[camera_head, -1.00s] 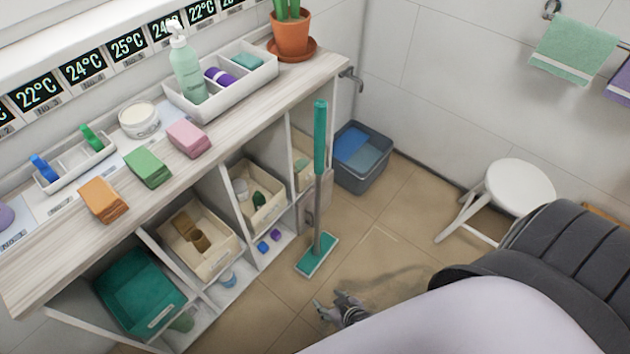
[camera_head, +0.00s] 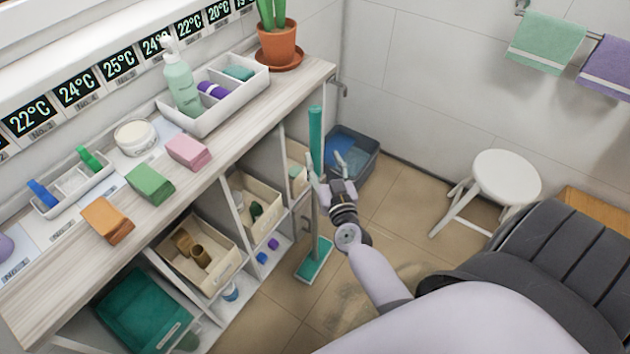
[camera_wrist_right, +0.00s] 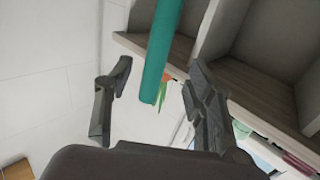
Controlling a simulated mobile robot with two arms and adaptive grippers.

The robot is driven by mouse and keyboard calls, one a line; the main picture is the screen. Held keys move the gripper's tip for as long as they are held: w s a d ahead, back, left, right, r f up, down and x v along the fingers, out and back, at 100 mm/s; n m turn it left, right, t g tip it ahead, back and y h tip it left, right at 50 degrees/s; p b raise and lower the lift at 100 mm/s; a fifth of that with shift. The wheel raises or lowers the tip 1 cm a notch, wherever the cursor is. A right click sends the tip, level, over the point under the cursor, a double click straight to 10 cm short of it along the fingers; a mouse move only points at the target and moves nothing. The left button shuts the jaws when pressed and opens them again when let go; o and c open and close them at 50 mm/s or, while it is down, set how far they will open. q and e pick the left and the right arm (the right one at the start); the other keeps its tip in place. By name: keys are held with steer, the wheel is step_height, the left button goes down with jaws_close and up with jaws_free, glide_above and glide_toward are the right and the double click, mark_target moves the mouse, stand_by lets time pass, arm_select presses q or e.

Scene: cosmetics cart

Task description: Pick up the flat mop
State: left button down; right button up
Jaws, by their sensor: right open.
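The flat mop stands upright beside the end of the shelf unit in the head view. It has a teal grip (camera_head: 316,140), a grey lower pole and a flat teal head (camera_head: 314,262) on the floor. My right gripper (camera_head: 327,170) is open, with its fingers near the pole just below the teal grip. In the right wrist view the teal grip (camera_wrist_right: 163,50) shows between the two open fingers (camera_wrist_right: 158,82), beyond their tips; contact cannot be told. My left gripper is not in view.
The shelf unit (camera_head: 235,115) with bins and cosmetics stands left of the mop. A grey bin (camera_head: 365,165) is behind my right gripper. A white stool (camera_head: 505,175) stands to the right. Tiled floor (camera_head: 400,205) is clear between them.

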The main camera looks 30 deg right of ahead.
mark_target(317, 140)
steer(key=x, duration=0.4)
steer(key=shift+w+d, duration=0.1)
steer(key=shift+w, duration=0.15)
steer(key=x, duration=0.5)
steer(key=shift+w+d+b, duration=0.15)
steer(key=shift+b, duration=0.25)
steer(key=shift+r, duration=0.15)
steer(key=shift+c, duration=0.5)
jaws_close()
steer(key=shift+r, duration=0.1)
